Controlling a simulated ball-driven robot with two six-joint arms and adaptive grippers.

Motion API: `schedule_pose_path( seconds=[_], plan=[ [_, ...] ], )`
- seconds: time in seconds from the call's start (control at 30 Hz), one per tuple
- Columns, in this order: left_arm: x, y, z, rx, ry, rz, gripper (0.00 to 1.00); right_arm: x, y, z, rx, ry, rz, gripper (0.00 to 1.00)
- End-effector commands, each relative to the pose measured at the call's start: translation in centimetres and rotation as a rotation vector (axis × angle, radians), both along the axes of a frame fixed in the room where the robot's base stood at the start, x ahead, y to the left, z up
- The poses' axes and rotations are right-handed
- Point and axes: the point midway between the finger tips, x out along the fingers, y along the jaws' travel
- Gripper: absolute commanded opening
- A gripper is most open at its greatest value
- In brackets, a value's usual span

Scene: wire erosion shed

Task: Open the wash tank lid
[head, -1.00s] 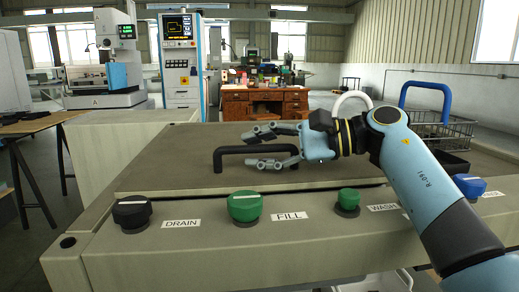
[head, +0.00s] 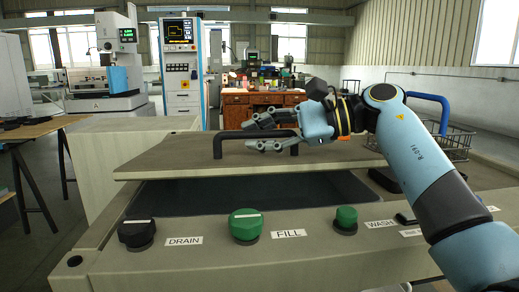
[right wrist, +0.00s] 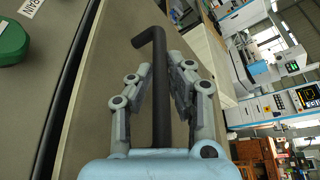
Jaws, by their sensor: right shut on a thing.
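The wash tank lid (head: 345,158) is a flat grey-beige panel. Its front edge is raised above the tank rim, and a dark opening (head: 240,192) shows beneath. A black bar handle (head: 218,148) stands on the lid. My right gripper (head: 254,134) is shut on the handle, one finger on each side of the bar. In the right wrist view the handle (right wrist: 160,95) runs lengthwise between the two fingers. My left gripper is in neither view.
The tank's front panel carries a black DRAIN knob (head: 137,233), a green FILL knob (head: 245,224) and a green WASH knob (head: 345,219). A wooden bench (head: 262,105) and machines stand behind.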

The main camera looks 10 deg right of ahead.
Motion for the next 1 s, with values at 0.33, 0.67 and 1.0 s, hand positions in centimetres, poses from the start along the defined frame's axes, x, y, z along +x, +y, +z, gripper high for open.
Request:
schedule_pose_path(
  seconds=[0.33,0.67,1.0],
  plan=[
    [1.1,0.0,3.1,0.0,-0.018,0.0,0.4,4.1,0.0,10.4,0.003,0.251,0.0,0.0],
    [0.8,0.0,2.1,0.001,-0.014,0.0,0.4,7.9,0.0,15.2,0.002,0.352,0.0,0.0],
    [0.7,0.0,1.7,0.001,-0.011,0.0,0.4,9.1,0.0,16.6,0.002,0.35,0.0,0.0]
  ],
)
